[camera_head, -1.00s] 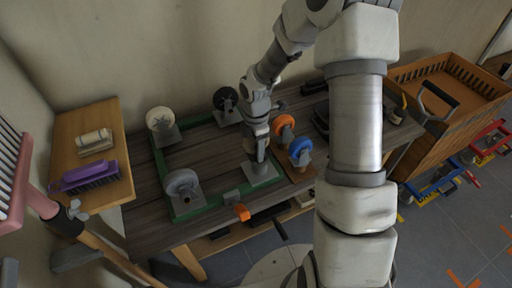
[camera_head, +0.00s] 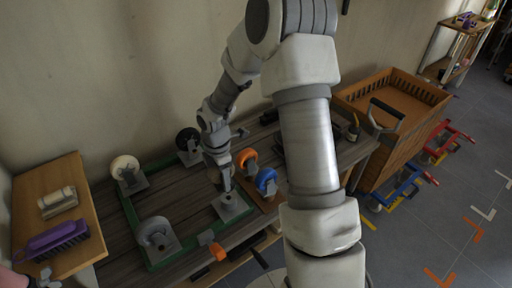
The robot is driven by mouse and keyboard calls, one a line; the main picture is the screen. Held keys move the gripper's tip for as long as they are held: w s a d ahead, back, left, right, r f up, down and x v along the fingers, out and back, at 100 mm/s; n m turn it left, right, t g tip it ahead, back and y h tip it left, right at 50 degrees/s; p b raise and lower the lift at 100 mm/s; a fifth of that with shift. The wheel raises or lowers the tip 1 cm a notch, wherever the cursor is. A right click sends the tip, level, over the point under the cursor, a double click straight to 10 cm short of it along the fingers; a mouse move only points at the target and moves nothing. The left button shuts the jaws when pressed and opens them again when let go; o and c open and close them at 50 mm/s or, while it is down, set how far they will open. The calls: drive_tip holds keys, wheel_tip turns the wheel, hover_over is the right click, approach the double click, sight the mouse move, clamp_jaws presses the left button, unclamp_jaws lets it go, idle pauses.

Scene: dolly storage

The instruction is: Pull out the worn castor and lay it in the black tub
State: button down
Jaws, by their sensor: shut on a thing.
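A green dolly frame (camera_head: 133,219) lies on the dark plank bench, with a castor on a grey plate at each visible corner. The cream castor (camera_head: 125,168) is far left, the black castor (camera_head: 187,140) far right and the grey castor (camera_head: 156,233) near left. My gripper (camera_head: 226,191) points down at the near right corner, shut on a castor there, whose grey plate (camera_head: 233,206) shows below the fingers. Its wheel is mostly hidden, so wear cannot be seen. A dark object (camera_head: 280,143), perhaps the black tub, is partly hidden behind my arm.
An orange castor (camera_head: 247,158) and a blue castor (camera_head: 266,181) stand just right of my gripper. An orange-ended clamp (camera_head: 217,251) sits at the near edge. A wooden crate (camera_head: 402,98) stands right.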

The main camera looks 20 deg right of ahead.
drive_tip(key=m, duration=0.3)
drive_tip(key=r+m, duration=0.1)
drive_tip(key=m, duration=0.1)
drive_tip(key=shift+s, duration=0.3)
drive_tip(key=m, duration=0.4)
drive_tip(key=shift+s+r, duration=0.25)
drive_tip(key=shift+r, duration=0.15)
drive_tip(key=m, duration=0.4)
drive_tip(key=shift+s+d+r, duration=0.1)
drive_tip(key=shift+s+r, duration=0.15)
drive_tip(key=shift+r, duration=0.15)
drive_tip(key=m, duration=0.4)
drive_tip(key=shift+s+r+m, duration=0.3)
drive_tip(key=shift+r+m, duration=0.2)
drive_tip(key=shift+m, duration=0.6)
drive_tip(key=shift+s+d, duration=0.15)
drive_tip(key=shift+d, duration=0.05)
